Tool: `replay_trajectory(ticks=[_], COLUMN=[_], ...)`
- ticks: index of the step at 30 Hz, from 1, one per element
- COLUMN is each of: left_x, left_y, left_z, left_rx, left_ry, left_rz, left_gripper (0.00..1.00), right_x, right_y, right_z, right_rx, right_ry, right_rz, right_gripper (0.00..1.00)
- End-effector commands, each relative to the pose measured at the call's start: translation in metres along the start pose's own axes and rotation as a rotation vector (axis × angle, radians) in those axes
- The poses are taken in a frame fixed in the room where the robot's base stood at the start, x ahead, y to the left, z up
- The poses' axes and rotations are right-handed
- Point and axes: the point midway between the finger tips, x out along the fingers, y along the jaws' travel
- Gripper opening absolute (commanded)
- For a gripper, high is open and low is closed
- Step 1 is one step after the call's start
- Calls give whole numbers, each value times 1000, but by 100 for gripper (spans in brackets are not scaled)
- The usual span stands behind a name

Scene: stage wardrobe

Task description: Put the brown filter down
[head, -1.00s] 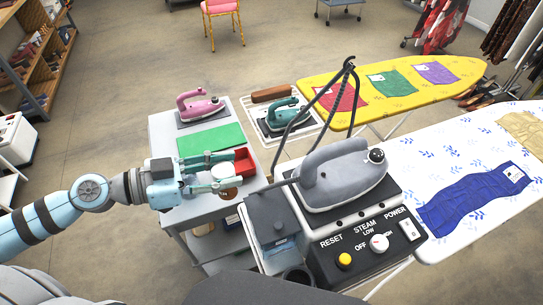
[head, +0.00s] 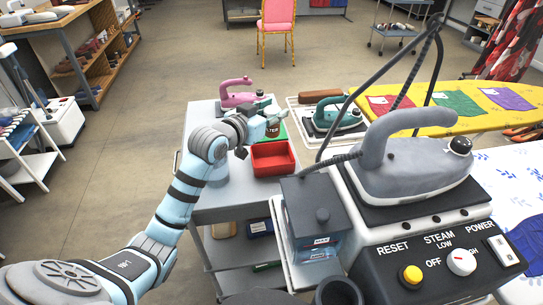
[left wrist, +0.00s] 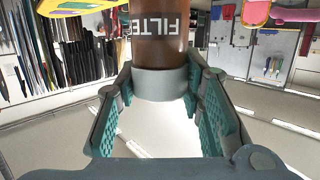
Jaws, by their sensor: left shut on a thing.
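My left gripper (head: 262,116) is shut on the brown filter (head: 272,129), above the far part of the grey cart, behind the red tray (head: 273,168). In the left wrist view the filter (left wrist: 160,50) is a brown cylinder with white lettering and a grey end (left wrist: 160,84) between my teal fingers. Part of a green mat (head: 284,131) shows behind the gripper. I cannot tell whether the filter touches anything below. My right gripper is out of view.
A pink iron (head: 236,98) stands at the cart's far edge, and a teal iron (head: 337,114) on a white rack to the right. The grey steam station (head: 395,215) with its iron fills the right front. The cart's near top (head: 235,204) is clear.

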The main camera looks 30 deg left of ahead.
Motion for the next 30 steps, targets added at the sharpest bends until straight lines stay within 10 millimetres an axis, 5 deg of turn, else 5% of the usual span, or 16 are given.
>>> replay_trajectory(ticks=[3,14,23,24,27,30], left_x=[9,21,22,22,22,22], left_y=[0,0,0,0,0,0], left_z=[46,106,111,112,111,111], left_rx=[-2,0,2,2,2,2], left_ry=[-3,-1,2,1,2,2], left_rz=[1,1,1,1,1,1], left_gripper=[6,6,6,36,52,55], right_x=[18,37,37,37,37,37], right_y=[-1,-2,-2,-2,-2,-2], right_z=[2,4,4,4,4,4], right_rx=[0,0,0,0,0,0], right_ry=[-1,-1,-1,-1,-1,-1], right_rz=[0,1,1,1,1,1], right_gripper=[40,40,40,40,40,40])
